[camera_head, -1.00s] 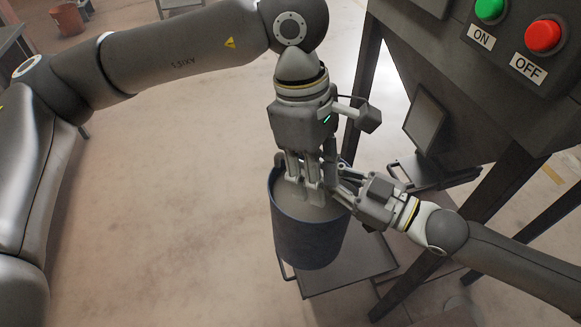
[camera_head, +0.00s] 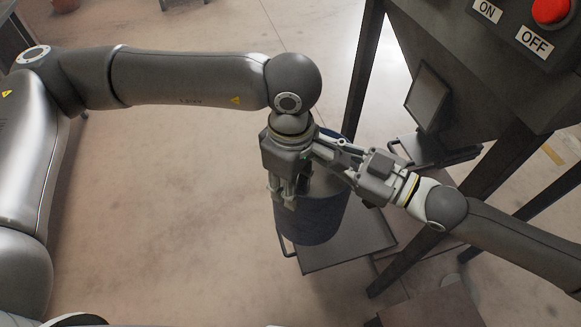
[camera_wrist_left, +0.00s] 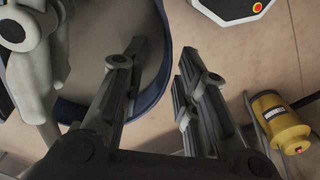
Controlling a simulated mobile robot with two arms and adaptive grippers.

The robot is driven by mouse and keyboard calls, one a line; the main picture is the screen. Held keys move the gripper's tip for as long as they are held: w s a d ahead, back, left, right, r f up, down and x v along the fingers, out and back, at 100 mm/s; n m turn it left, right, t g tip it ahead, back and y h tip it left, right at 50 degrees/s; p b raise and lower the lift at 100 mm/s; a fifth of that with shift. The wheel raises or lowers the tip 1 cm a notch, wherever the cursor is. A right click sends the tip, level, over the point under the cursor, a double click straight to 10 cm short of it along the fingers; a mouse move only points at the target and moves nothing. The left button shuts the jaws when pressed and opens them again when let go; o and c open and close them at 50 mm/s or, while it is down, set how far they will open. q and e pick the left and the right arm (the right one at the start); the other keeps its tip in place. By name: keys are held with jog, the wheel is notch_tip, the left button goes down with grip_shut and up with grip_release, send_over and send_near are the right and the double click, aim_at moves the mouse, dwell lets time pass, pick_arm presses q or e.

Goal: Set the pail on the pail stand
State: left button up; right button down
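The dark blue pail (camera_head: 312,222) is at the centre of the head view, overlapping the left part of a flat grey plate (camera_head: 350,250), which looks like the pail stand. I cannot tell whether the pail touches it. Pale contents show inside the pail in the left wrist view. My left gripper (camera_head: 287,195) is at the pail's near left side. In the left wrist view its fingers (camera_wrist_left: 160,85) are apart, with the pail rim (camera_wrist_left: 163,70) between them. My right gripper (camera_head: 325,152) is at the pail's far rim; its fingertips are partly hidden.
A dark machine (camera_head: 480,70) with an OFF button and dark legs stands on the right. A second plate (camera_head: 440,152) lies behind. A yellow cylinder (camera_wrist_left: 280,122) shows in the left wrist view. The floor on the left is clear.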

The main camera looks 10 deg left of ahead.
pick_arm(q)
jog(key=shift+f, duration=0.55)
pick_arm(e)
jog(key=shift+r, duration=0.4)
pick_arm(q)
grip_shut()
pick_arm(e)
jog(key=shift+a, duration=0.1)
jog(key=c, duration=1.9)
grip_release()
pick_arm(q)
jog(key=shift+w+d+r, duration=0.1)
jog(key=shift+r, duration=0.05)
pick_arm(e)
jog(key=shift+o, duration=1.3)
jog(key=shift+s, duration=0.15)
